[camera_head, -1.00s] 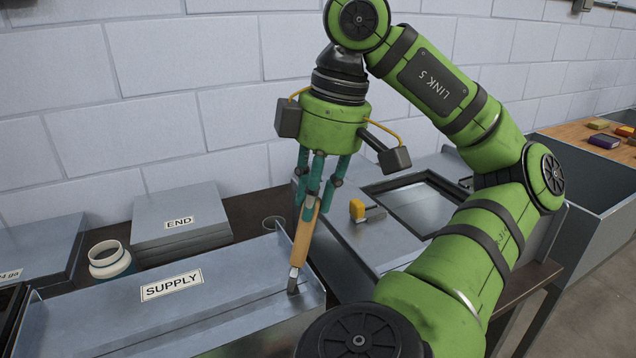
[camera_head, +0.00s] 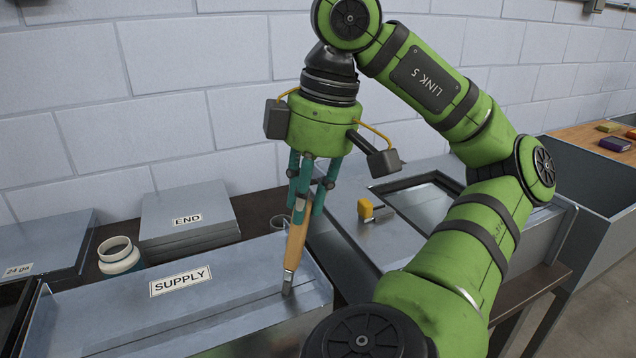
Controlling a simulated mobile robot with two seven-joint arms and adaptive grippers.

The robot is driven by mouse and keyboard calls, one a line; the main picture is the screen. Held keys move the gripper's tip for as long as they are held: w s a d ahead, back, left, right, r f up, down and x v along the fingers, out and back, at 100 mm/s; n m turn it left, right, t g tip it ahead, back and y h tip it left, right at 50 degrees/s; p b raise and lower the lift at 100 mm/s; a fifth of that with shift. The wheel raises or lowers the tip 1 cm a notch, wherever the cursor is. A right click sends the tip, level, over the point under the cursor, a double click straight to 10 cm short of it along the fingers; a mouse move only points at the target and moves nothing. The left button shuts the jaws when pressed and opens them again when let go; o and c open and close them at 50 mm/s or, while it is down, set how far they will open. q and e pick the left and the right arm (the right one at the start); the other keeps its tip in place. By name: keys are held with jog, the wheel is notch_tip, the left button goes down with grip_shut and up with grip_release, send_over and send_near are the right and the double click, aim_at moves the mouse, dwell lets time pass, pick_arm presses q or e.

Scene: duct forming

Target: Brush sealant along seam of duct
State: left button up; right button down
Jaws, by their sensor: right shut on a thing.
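The duct (camera_head: 120,305) is a long grey sheet-metal piece labelled SUPPLY, lying across the front left. A seam line runs lengthwise along its top. My right gripper (camera_head: 304,203) hangs above the duct's right end and is shut on the wooden handle of a brush (camera_head: 296,242). The brush is slightly tilted, with its tip down at the seam near the right end. I cannot tell if the tip touches the metal. An open white jar (camera_head: 119,258) stands behind the duct at left. My left gripper is not in view.
A stack of grey sheets labelled END (camera_head: 190,208) stands behind the duct. A yellow-handled tool (camera_head: 366,210) lies on the metal surface right of the brush. My right arm covers much of the right side. A block wall closes off the back.

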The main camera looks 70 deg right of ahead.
jog(key=shift+w+a, duration=0.3)
jog(key=shift+w+a+r+p, duration=0.1)
jog(key=shift+w+a+p, duration=0.1)
jog(key=shift+w+a, duration=0.4)
jog(key=shift+w+a+r+p, duration=0.1)
jog(key=shift+w+a+p, duration=0.2)
jog(key=shift+w, duration=0.35)
jog(key=shift+w+a+f+p, duration=0.2)
jog(key=shift+w+a+p, duration=0.35)
jog(key=shift+w+a, duration=0.5)
jog(key=shift+s, duration=0.1)
